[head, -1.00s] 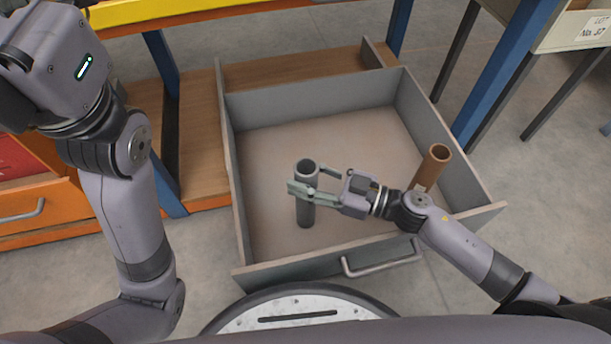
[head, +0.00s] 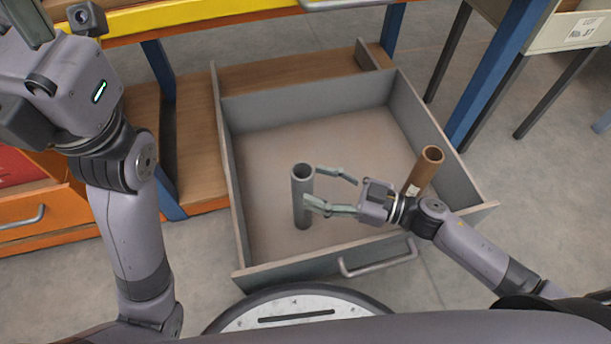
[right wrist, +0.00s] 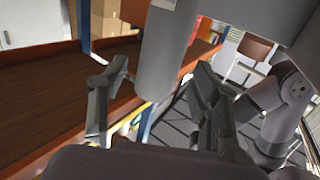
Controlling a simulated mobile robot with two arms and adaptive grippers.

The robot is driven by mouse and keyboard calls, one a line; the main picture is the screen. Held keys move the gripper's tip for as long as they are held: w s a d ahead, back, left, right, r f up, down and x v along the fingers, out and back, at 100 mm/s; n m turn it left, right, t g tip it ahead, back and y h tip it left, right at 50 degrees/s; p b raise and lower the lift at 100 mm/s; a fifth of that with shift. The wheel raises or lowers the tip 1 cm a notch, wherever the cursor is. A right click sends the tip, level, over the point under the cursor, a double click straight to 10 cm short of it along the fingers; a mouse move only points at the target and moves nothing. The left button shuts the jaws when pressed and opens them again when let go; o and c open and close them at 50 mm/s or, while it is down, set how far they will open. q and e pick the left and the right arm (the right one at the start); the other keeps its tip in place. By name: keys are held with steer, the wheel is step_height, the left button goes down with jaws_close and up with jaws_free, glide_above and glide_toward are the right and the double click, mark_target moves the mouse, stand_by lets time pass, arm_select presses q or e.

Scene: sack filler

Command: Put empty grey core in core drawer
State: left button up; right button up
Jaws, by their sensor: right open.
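The grey core (head: 302,198) is a hollow tube standing upright inside the open grey drawer (head: 300,261), in its front part. My right gripper (head: 330,187) is open just right of the core, its fingers spread and pointing at it. In the right wrist view the core (right wrist: 165,60) shows large, beyond the open fingers (right wrist: 155,110). Whether a fingertip still touches it, I cannot tell. My left arm is at the left; a small part at the top left corner (head: 25,22) may be its gripper, but the fingers cannot be made out.
A brown core (head: 425,168) stands at the drawer's right side, close to my right arm. The drawer's middle and back floor is clear. An orange drawer unit (head: 45,215) stands at the left. Blue legs (head: 490,75) of the bench stand behind on the right.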

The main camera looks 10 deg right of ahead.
steer(key=shift+p+v, duration=0.4)
steer(key=shift+v, duration=1.2)
